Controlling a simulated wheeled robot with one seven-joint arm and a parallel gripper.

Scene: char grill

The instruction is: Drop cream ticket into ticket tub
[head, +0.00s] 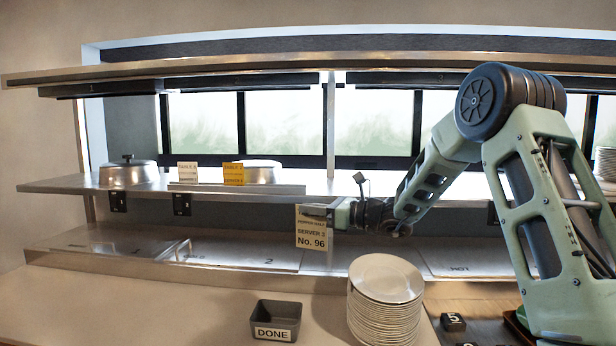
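The cream ticket (311,231) hangs upright at the tip of my gripper (331,214), its printed face toward the camera with "SERVER 5" and "No. 96". The gripper appears shut on the ticket's upper right part; the fingertips are small and partly hidden. A dark grey open tub (261,309) labelled "DONE" stands on the counter, below and a little left of the ticket. The ticket is well above the tub and apart from it. The inside of the tub looks empty.
A tall stack of plates (386,278) stands right of the tub, close below my arm. A white ticket (187,171) and a yellow ticket (233,174) stand on the middle shelf (60,185) beside metal domes (128,174). The counter left of the tub is clear.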

